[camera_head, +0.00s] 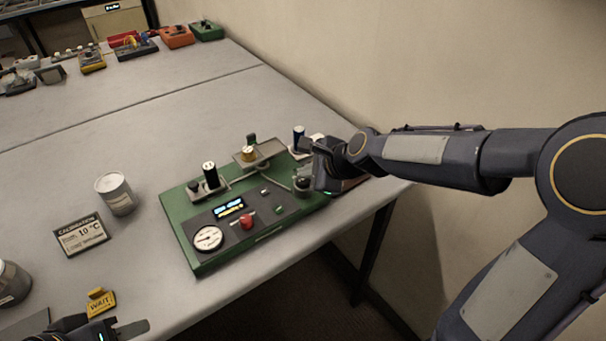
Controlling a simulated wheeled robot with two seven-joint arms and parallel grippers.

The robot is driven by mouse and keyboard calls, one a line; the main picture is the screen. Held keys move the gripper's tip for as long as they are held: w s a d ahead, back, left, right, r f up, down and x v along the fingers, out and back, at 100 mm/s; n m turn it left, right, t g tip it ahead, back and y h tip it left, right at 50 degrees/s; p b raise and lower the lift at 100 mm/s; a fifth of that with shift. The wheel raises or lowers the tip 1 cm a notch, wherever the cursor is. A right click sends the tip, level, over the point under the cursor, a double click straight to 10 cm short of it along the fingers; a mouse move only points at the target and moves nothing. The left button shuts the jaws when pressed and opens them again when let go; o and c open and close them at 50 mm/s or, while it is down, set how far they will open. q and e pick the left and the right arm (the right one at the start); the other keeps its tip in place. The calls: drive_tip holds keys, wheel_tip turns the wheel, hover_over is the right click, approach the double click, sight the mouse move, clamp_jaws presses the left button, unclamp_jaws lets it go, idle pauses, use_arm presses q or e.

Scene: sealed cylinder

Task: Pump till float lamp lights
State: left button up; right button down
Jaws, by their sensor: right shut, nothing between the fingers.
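A green device (183,237) with a dark panel stands on the table. Its panel carries a white dial gauge (208,238), a lit blue and yellow display (229,206), a red button (246,222) and small green parts (279,209). A black cylinder (210,175) and a brass part (248,154) stand at its back. A thin rod runs towards a dark round knob (302,183) at its right end. My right gripper (313,183) is shut and empty beside this knob; contact is unclear. My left gripper (115,330) is partly cut off at the bottom edge. I cannot identify a float lamp.
A grey can (115,193), a calibration card reading 10 °C (82,234) and a yellow WAIT sign (100,302) stand left of the device. A dark blue cylinder (298,136) stands behind it. Several small devices line the far table. The wall is close on the right.

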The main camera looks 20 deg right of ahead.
sight(307, 181)
drive_tip(key=shift+r+p, duration=0.45)
drive_tip(key=shift+r, duration=0.25)
drive_tip(key=shift+r, duration=0.1)
wheel_tip(307, 181, up, 5)
drive_tip(key=p, duration=0.5)
idle(0.9)
idle(1.8)
drive_tip(key=shift+r+p, duration=1.85)
drive_tip(key=shift+p, duration=0.6)
drive_tip(key=shift+f, duration=0.1)
